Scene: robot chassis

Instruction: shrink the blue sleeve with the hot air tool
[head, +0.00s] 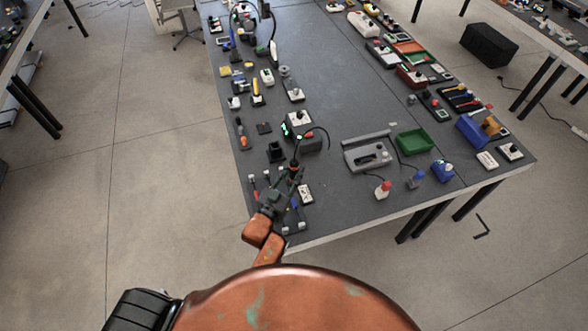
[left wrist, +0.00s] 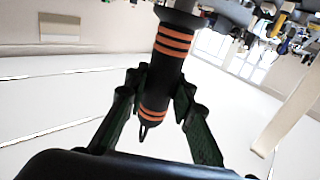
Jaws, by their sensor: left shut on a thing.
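My left gripper (head: 288,180) is at the near left part of the table. It is shut on the hot air tool (head: 294,166), a dark handle with orange bands. In the left wrist view the tool (left wrist: 167,75) stands between the two green fingers (left wrist: 160,95), with a loop at its lower end. A dark cable curves from the tool past a dark unit with a green display (head: 308,139). Small blue pieces (head: 294,202) show beside and below my gripper, partly hidden by it. I cannot tell which is the blue sleeve. My right gripper is out of view.
Small red pieces on stands (head: 254,186) lie just left of my gripper. A white-faced block (head: 306,194) lies to its right. A grey fixture (head: 367,154), a green tray (head: 415,141) and a red-topped button (head: 383,189) stand farther right. The table middle (head: 335,85) is clear.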

